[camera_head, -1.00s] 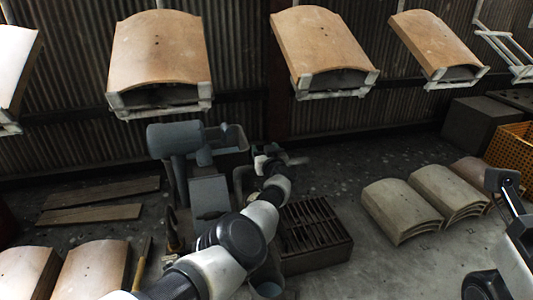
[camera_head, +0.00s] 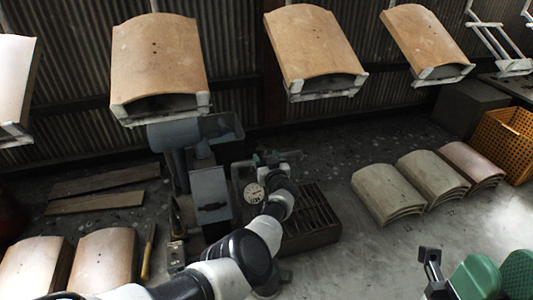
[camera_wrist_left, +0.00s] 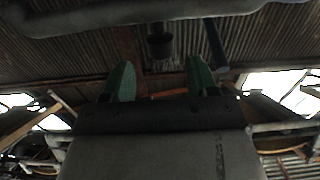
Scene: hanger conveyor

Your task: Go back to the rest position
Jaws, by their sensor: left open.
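My left arm comes in from the lower left in the head view and reaches up to the middle. At the lower right edge of the head view are two green finger shapes of my right gripper (camera_head: 497,275), partly cut off. How far they are open is unclear.
Curved tan tiles (camera_head: 160,55) hang in a row from the conveyor along the back wall. Grey tile stacks (camera_head: 387,192) lie on the floor at right, near a yellow crate (camera_head: 505,140). A dark slatted box (camera_head: 312,215) stands beside my left arm.

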